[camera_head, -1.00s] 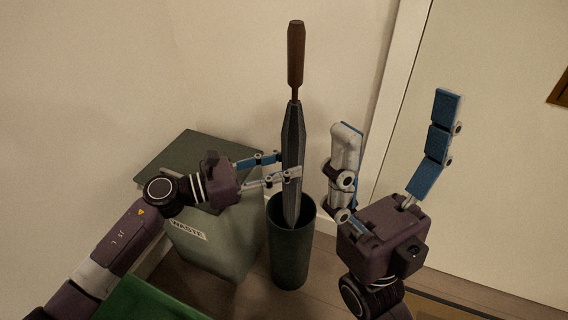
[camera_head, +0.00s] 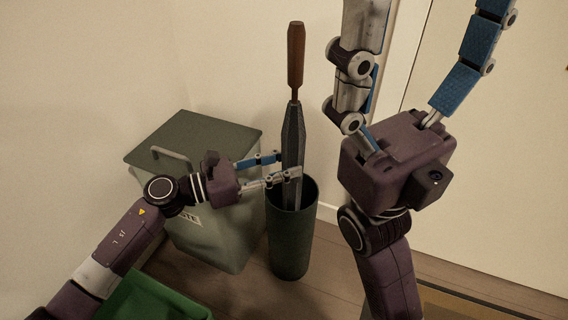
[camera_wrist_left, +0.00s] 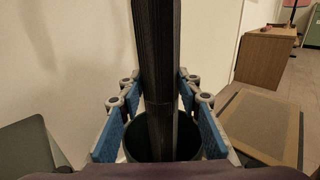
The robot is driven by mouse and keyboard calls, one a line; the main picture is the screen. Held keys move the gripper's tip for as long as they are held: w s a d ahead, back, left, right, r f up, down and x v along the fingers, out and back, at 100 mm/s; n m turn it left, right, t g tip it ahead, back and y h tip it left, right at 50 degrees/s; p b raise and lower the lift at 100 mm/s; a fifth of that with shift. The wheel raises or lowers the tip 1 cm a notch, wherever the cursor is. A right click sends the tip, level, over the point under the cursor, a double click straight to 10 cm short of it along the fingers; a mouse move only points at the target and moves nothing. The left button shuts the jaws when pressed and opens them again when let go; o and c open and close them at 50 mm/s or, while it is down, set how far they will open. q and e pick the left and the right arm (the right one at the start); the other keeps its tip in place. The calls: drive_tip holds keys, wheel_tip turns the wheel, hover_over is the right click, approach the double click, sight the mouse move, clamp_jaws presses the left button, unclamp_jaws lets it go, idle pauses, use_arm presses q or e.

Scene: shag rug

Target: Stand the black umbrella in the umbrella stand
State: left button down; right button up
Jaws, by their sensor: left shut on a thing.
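The black umbrella (camera_head: 293,130) is upright, with its brown handle on top. My left gripper (camera_head: 287,167) is shut on the lower part of its canopy. The dark green umbrella stand (camera_head: 290,245) is on the floor below, and the umbrella's lower end is inside its opening, hidden by the front rim. In the left wrist view the umbrella (camera_wrist_left: 157,70) runs down between the two blue finger pads into the round stand (camera_wrist_left: 133,148). I cannot tell whether the tip touches the bottom. My right gripper (camera_head: 423,30) is raised at the right, open and empty.
A grey-green waste bin (camera_head: 215,235) with a lid stands just left of the stand, under my left gripper. A green container (camera_head: 150,300) is at the bottom left. A wall is behind. The left wrist view shows a wooden cabinet (camera_wrist_left: 265,58) and a mat (camera_wrist_left: 262,125) at right.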

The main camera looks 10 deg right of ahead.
sight(285, 131)
use_arm(q)
drive_tip(key=shift+f, duration=0.15)
drive_tip(key=c, duration=1.3)
unclamp_jaws()
wheel_tip(285, 131, up, 10)
drive_tip(key=shift+s, duration=0.1)
